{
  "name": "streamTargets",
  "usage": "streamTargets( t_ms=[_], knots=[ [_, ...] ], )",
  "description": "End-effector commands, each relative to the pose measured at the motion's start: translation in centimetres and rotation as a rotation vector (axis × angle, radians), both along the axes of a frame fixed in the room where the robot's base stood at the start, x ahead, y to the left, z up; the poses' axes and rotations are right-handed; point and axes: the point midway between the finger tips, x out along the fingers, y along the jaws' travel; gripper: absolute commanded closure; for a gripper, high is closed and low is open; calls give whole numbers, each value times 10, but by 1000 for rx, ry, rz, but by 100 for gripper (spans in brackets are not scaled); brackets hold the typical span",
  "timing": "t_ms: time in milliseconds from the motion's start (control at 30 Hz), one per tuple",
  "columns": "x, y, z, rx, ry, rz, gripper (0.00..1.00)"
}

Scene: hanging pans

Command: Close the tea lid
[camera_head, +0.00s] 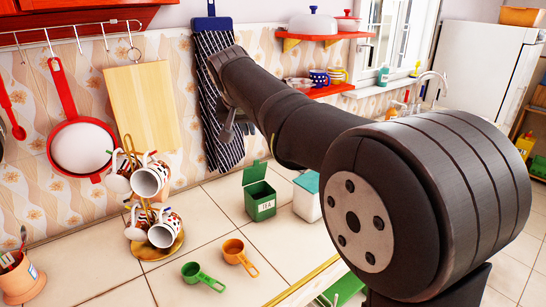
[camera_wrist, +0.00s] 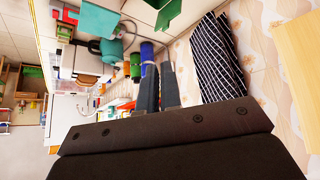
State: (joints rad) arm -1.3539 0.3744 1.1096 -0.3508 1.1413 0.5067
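The green tea box (camera_head: 261,208), labelled TEA, stands on the tiled counter in the head view. Its green lid (camera_head: 254,172) is up, tilted open at the back, and the dark inside shows. In the wrist view, green parts at the top edge (camera_wrist: 172,12) look like this box, cut off by the frame. My gripper (camera_head: 230,128) is above and behind the box, in front of the striped cloth, apart from the lid. In the wrist view its two grey fingers (camera_wrist: 161,88) are close together, with nothing seen between them; the exact gap is unclear.
A white box with a teal lid (camera_head: 308,196) stands right of the tea box, below my arm. A mug rack (camera_head: 158,250) stands left. Green (camera_head: 203,277) and orange (camera_head: 240,257) scoops lie in front. A striped cloth (camera_head: 217,85) hangs behind.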

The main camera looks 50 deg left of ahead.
Motion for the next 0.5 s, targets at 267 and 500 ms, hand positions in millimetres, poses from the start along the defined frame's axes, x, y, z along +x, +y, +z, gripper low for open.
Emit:
streamTargets(
  t_ms=[267, 500],
  knots=[
    [26, 27, -89, -285, -365, -18, 100],
    [28, 60, -143, -464, -771, 20, 100]
  ],
)
